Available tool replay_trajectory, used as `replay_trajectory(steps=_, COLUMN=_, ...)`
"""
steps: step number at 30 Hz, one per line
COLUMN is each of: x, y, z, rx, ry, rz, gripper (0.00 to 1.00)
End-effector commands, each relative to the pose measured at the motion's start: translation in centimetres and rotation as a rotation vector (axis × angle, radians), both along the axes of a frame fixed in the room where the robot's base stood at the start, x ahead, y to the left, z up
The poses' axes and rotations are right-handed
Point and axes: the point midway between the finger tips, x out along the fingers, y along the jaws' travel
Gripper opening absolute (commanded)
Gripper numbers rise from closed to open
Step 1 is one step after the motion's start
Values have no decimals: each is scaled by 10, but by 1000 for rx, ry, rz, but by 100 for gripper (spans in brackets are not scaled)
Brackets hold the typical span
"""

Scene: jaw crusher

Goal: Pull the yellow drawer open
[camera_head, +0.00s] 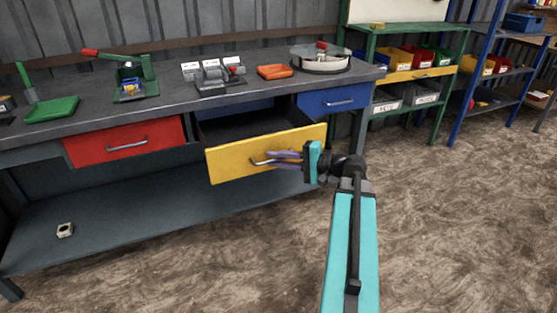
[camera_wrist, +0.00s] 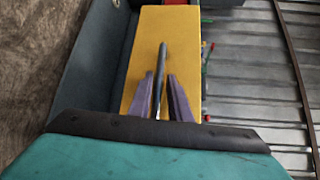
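The yellow drawer (camera_head: 245,159) stands well out from under the workbench, and its dark inside shows behind the front panel. Its metal bar handle (camera_head: 257,162) is on the front face. My gripper (camera_head: 276,157) reaches in from the right, with its purple fingers at the handle. In the wrist view, the yellow front (camera_wrist: 184,45) fills the middle. The handle (camera_wrist: 162,58) runs between the two fingertips (camera_wrist: 160,78), one close on each side, and they appear closed on it.
A red drawer (camera_head: 126,140) and a blue drawer (camera_head: 334,102) flank it, both closed. The grey benchtop (camera_head: 170,107) carries tools and trays. A hex nut (camera_head: 65,230) lies on the lower shelf (camera_head: 130,220). The floor (camera_head: 220,270) in front is clear.

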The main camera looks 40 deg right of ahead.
Motion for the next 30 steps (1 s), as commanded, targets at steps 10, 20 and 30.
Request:
replay_trajectory(steps=10, x=-2, y=0, z=-1, rx=0, ry=3, rz=4, gripper=17)
replay_trajectory(steps=20, x=-25, y=-15, z=3, rx=0, ry=3, rz=2, gripper=17)
replay_trajectory(steps=30, x=-63, y=-42, z=10, rx=0, ry=2, rz=1, gripper=17)
